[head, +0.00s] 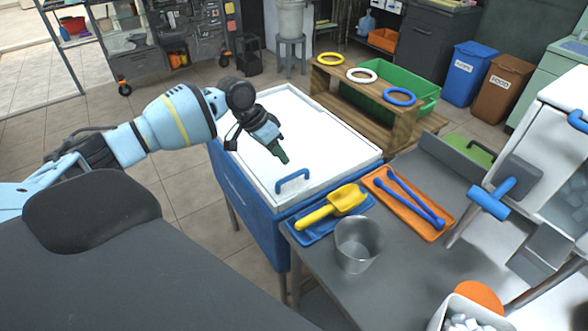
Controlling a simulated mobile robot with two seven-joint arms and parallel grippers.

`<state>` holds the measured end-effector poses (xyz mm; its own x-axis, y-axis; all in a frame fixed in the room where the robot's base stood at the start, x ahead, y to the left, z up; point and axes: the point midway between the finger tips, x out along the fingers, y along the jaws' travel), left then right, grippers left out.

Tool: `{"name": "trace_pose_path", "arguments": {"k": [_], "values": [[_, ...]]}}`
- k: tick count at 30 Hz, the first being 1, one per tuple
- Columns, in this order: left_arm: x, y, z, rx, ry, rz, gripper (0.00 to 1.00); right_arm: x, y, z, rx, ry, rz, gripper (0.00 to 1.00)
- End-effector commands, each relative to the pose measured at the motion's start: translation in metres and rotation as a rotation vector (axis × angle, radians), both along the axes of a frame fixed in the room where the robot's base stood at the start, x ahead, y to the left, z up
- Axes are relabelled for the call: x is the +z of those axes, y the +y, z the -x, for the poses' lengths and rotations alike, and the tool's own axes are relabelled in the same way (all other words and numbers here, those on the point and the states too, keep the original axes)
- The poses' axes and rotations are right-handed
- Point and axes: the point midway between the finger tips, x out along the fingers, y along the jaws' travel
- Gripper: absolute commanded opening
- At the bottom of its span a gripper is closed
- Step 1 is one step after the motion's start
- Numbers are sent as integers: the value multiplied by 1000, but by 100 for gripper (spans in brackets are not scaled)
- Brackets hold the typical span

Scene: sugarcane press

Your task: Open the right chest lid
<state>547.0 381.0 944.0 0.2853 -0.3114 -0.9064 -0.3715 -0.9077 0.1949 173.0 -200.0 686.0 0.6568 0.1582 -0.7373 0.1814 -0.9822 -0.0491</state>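A blue chest (250,198) stands in the middle of the view with a flat white lid (318,145) on top. The lid looks closed. A blue bar handle (292,181) sits near the lid's front edge. I cannot tell from this view alone whether this is the right lid of a pair. My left gripper (281,154) hangs over the lid, pointing down, a little behind the handle and apart from it. Its dark fingertips overlap in this view, so their opening is unclear. Nothing shows between them. My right gripper is not in view.
A grey table right of the chest holds a yellow scoop (334,205), a metal cup (357,243) and an orange tray (412,202) with blue tongs. A wooden rack (353,100) with rings stands behind the lid. Tiled floor is free left of the chest.

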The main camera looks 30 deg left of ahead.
Motion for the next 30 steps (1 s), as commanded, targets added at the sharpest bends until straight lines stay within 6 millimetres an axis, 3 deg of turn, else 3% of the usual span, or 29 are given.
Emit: {"name": "trace_pose_path", "arguments": {"k": [18, 29, 30], "values": [[-67, -23, -20, 0, 2, 1, 36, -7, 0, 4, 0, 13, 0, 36], [-70, -25, -22, -1, 0, 0, 36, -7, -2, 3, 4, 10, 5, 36], [-71, -25, -22, 0, 0, 0, 32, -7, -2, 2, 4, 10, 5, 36]]}}
